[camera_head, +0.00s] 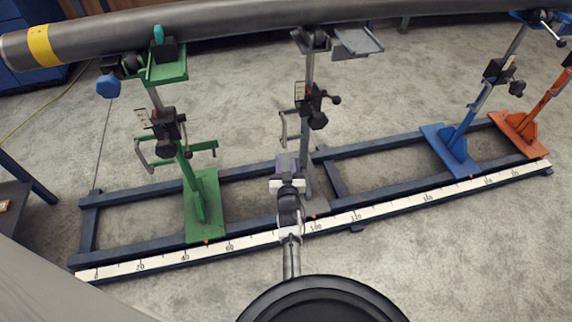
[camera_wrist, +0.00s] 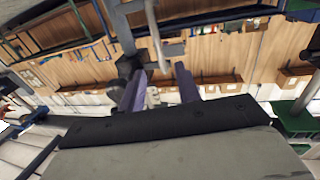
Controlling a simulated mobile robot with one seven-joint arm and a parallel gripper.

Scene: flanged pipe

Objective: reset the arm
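My gripper (camera_head: 287,163) is near the middle of the head view, in front of the lower post of the grey pipe stand (camera_head: 309,75). In the wrist view its two purple fingers (camera_wrist: 161,80) are spread apart, with a gap and no object clearly held between them. A grey curved crank handle (camera_wrist: 154,38) shows just beyond the fingertips; whether it touches them I cannot tell. My arm reaches up from the bottom of the head view.
A dark pipe (camera_head: 230,18) with a yellow band lies across the stands. A green stand (camera_head: 203,205) is to the left; blue (camera_head: 452,148) and orange (camera_head: 517,130) stands are to the right. A ruled rail (camera_head: 390,207) runs along the floor. Open floor (camera_head: 450,250) lies lower right.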

